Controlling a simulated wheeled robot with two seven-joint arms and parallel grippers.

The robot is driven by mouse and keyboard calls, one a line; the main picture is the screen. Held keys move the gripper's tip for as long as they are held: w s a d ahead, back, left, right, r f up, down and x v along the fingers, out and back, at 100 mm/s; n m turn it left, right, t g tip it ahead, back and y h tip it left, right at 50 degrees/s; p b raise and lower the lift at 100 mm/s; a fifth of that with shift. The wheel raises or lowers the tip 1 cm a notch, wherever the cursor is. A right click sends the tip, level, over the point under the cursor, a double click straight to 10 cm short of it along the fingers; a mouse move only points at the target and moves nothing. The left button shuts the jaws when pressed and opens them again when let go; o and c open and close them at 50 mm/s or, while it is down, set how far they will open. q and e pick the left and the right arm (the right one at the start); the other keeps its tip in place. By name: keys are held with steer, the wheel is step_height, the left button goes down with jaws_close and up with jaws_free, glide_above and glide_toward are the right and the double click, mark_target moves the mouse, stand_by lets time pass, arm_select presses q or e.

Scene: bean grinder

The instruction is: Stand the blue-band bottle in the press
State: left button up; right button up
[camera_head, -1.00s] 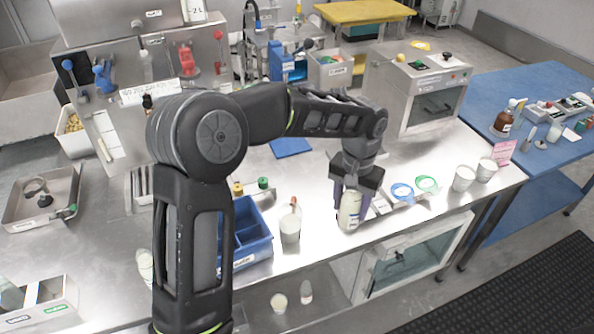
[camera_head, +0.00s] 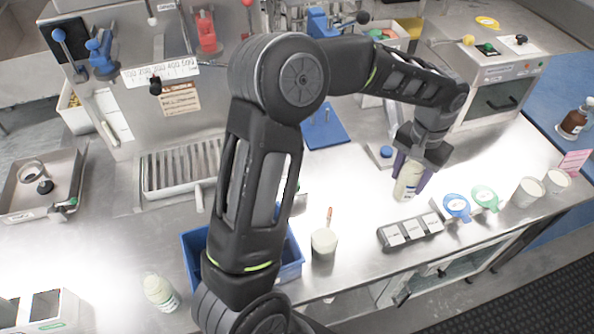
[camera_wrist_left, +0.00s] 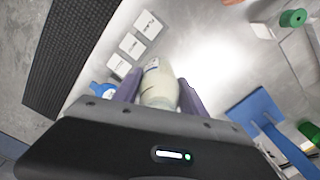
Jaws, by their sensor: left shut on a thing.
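My left gripper (camera_head: 412,172) is shut on a cream bottle (camera_head: 408,182) and holds it near upright over the counter, behind a small dark rack. In the left wrist view the bottle (camera_wrist_left: 159,86) sits between the purple fingers, with a small blue mark near its far end. Whether this is a full band cannot be told. Another cream bottle (camera_head: 160,291), with a greenish label, stands at the front left. I cannot tell for sure which fixture is the press. A steel box machine with knobs (camera_head: 490,75) stands at the back right. My right gripper is not in view.
White cups (camera_head: 527,191) stand farther right. A cup (camera_head: 324,243) and blue bin (camera_head: 291,261) are at the front. A blue board (camera_head: 324,128) lies behind.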

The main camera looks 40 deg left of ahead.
mark_target(407, 186)
arm_select(q)
steer(key=shift+d+f+b, duration=0.25)
steer(key=shift+f+b, duration=0.35)
steer(key=shift+f, duration=0.25)
steer(key=shift+w+a+f+b, duration=0.1)
steer(key=shift+a+f+b, duration=0.1)
steer(key=shift+f+b, duration=0.65)
steer(key=s+a+r+n+p, duration=0.2)
steer(key=a+n+p, duration=0.1)
steer(key=a+n, duration=0.4)
steer(key=s+a+r+n+p, duration=0.2)
steer(key=a+n, duration=0.5)
steer(key=a, duration=0.4)
steer(key=shift+s+r+n+p, duration=0.25)
steer(key=shift+r+n+p, duration=0.15)
steer(key=shift+r+p, duration=0.35)
steer(key=shift+a+f, duration=0.1)
